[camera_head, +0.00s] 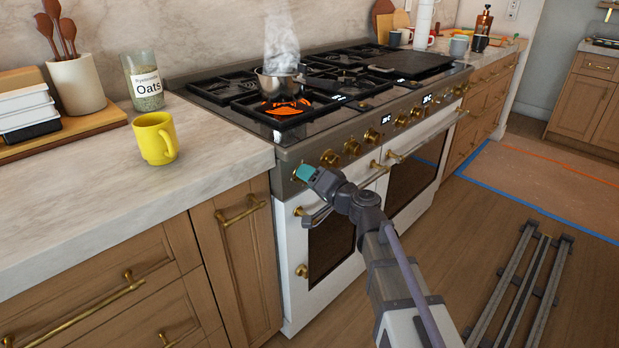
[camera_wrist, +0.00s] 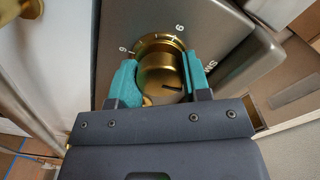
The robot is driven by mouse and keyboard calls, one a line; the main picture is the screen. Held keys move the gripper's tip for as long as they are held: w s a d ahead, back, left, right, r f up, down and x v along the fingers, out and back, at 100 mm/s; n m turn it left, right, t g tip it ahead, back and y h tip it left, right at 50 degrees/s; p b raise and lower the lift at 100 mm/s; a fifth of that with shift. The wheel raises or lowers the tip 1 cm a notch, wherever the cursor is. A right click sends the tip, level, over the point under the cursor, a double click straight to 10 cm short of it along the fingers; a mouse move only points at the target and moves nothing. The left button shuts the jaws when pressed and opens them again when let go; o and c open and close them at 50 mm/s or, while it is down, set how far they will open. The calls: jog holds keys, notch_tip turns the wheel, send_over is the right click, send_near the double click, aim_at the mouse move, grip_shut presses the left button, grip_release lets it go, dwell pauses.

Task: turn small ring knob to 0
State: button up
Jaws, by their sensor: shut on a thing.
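My gripper (camera_head: 306,173) is at the left end of the stove's front panel in the head view. In the wrist view its two teal fingers (camera_wrist: 159,82) are shut on the sides of a round brass knob (camera_wrist: 157,72). A dark line shows on the knob's face, toward the lower right. A brass ring with small marks surrounds the knob's base, and numerals and letters are printed on the panel around it. The numerals look rotated, and I cannot tell the exact setting. In the head view my gripper mostly hides this knob.
More brass knobs (camera_head: 330,157) line the panel to the right. A steaming pot (camera_head: 278,84) stands by a glowing orange burner (camera_head: 285,107) on the stove. Brass oven handles (camera_head: 318,215) lie just below my gripper. A yellow mug (camera_head: 155,138) stands on the left counter.

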dwell(0.3)
jog(key=o, duration=0.9)
jog(key=shift+s+d, duration=0.1)
jog(key=v, duration=1)
jog(key=shift+s+d, duration=0.2)
